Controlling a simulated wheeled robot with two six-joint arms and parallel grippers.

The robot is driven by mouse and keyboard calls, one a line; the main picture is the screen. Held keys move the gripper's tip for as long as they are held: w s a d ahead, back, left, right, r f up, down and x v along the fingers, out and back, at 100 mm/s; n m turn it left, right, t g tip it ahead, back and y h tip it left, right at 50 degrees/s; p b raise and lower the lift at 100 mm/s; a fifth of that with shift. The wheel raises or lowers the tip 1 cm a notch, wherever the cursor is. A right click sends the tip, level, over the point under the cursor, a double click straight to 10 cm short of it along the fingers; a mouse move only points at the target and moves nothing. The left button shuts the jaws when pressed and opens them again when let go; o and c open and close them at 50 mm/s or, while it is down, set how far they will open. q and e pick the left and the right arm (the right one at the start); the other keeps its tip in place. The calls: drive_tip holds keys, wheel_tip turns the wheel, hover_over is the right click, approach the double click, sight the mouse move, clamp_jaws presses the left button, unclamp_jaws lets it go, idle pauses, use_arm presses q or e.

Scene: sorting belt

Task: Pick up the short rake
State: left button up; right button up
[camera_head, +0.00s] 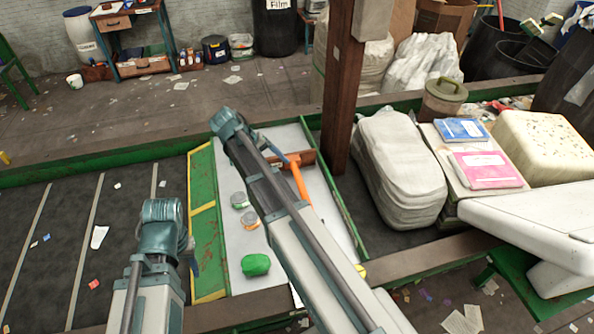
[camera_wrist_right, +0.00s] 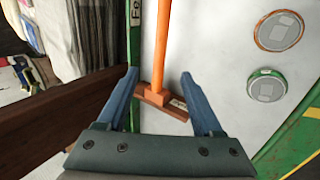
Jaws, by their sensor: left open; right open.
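The short rake has an orange handle (camera_head: 299,183) and a brown wooden head (camera_head: 306,157). It lies on the white tray surface in the head view, partly behind my right arm. My right gripper is open in the right wrist view (camera_wrist_right: 160,76), with one finger on each side of the rake's orange handle (camera_wrist_right: 158,60) near its head (camera_wrist_right: 153,97). I cannot tell whether the fingers touch it. In the head view the right gripper is mostly hidden by its own arm. My left gripper (camera_head: 189,256) is over the dark belt left of the tray, its fingers mostly hidden.
The white tray (camera_head: 228,170) has green edges and holds cans (camera_head: 239,200) and a green lump (camera_head: 256,264). A brown post (camera_head: 340,100) stands just behind the tray. A wrapped bale (camera_head: 390,170) and books (camera_head: 485,168) are at right. The dark belt (camera_head: 50,235) carries small scraps.

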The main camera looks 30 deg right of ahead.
drive_tip(key=b, duration=0.7)
approach(300, 186)
drive_tip(key=w+x, duration=0.1)
drive_tip(key=x, duration=0.3)
use_arm(q)
wheel_tip(300, 186, down, 7)
use_arm(e)
drive_tip(key=shift+s+d, duration=0.1)
drive_tip(key=shift+d, duration=0.05)
use_arm(q)
wheel_tip(300, 186, down, 4)
drive_tip(key=b, duration=0.4)
drive_tip(key=shift+f, duration=0.1)
use_arm(e)
drive_tip(key=x, duration=0.4)
drive_tip(key=shift+s+f, duration=0.35)
drive_tip(key=shift+f, duration=0.05)
use_arm(q)
drive_tip(key=shift+f+b, duration=0.2)
drive_tip(key=shift+b, duration=0.1)
use_arm(e)
drive_tip(key=shift+d+f, duration=0.2)
drive_tip(key=shift+f, duration=0.05)
drive_tip(key=shift+r, duration=0.1)
use_arm(q)
drive_tip(key=shift+a+r, duration=0.1)
use_arm(e)
clamp_jaws()
